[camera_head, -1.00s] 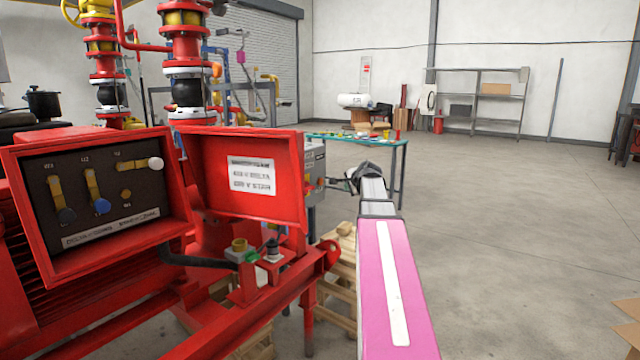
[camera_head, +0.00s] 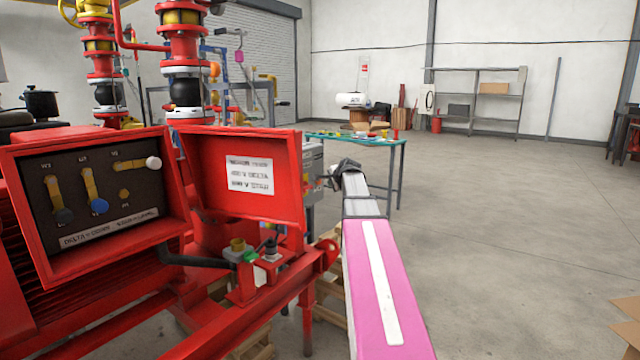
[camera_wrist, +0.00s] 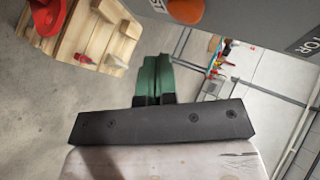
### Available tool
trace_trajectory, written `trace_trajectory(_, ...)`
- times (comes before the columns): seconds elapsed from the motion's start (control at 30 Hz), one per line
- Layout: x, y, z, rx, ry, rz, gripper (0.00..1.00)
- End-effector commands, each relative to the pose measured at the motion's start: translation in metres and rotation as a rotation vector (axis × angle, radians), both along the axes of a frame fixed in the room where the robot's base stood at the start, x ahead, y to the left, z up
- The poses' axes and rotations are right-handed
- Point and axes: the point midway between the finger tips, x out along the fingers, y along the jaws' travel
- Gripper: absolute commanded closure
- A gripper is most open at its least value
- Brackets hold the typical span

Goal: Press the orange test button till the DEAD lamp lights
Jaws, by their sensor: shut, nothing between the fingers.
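The orange test button (camera_wrist: 185,10) shows at the top edge of the wrist view, partly cut off. It sits on a grey box (camera_wrist: 255,22) with the letters "ST" beside it and "TOR" at the right. My gripper (camera_wrist: 152,62) has its green fingers shut and empty, below the button in that view and apart from it. In the head view the grey box (camera_head: 312,160) is mostly hidden behind the open red lid, and the dark end of my arm is just right of it. I cannot make out the DEAD lamp in either view.
The red terminal box (camera_head: 95,195) with its open lid (camera_head: 240,180) stands left of my arm. A teal table (camera_head: 400,165) with small items stands behind. A wooden pallet (camera_wrist: 95,35) lies below the grey box.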

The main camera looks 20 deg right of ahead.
Motion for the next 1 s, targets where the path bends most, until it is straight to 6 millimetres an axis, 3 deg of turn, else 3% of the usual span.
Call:
trace_trajectory(0.27, 0.0136, 0.0104, 0.0001, -0.001, -0.001, 0.0, 1.0)
trace_trajectory(1.0, 0.014, 0.0112, 0.0, -0.001, 0.0, 0.001, 1.0)
